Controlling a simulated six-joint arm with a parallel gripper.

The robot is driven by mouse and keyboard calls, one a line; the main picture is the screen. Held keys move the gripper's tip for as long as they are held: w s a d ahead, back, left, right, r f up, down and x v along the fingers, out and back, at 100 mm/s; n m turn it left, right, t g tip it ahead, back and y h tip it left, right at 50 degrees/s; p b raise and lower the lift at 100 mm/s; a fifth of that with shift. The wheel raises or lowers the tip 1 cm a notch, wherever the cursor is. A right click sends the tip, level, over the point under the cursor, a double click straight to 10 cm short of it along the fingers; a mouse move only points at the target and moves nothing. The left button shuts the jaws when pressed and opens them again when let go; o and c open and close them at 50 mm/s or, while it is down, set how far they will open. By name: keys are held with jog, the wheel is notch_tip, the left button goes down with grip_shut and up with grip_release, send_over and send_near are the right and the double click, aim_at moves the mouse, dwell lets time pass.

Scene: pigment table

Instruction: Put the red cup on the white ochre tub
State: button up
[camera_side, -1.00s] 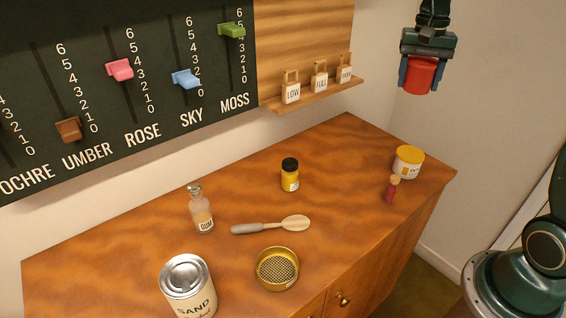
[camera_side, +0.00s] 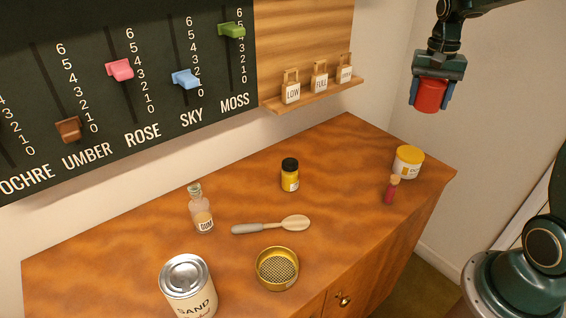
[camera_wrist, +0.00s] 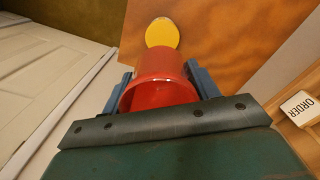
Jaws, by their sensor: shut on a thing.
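The red cup (camera_side: 431,95) is held between the blue fingers of my gripper (camera_side: 431,98), high above the right end of the table. In the wrist view the red cup (camera_wrist: 160,82) sits between both fingers (camera_wrist: 160,88), its near part hidden by the gripper body. The white ochre tub (camera_side: 408,162) stands upright at the right end of the table, with a yellow lid. In the wrist view its yellow lid (camera_wrist: 162,33) shows just beyond the cup. The cup is well above the tub and apart from it.
A small red bottle with a cork-coloured top (camera_side: 391,190) stands just in front of the tub. A shelf (camera_side: 315,95) holds tagged blocks.

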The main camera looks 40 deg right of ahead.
send_over(412, 153)
notch_tip(412, 153, down, 9)
jog(key=shift+a+f, duration=0.1)
jog(key=shift+f, duration=0.1)
jog(key=shift+f, duration=2.1)
jog(key=shift+f, duration=0.1)
jog(key=o, duration=1)
jog(key=r, duration=1.2)
jog(key=shift+w+r, duration=0.1)
jog(key=shift+w, duration=0.1)
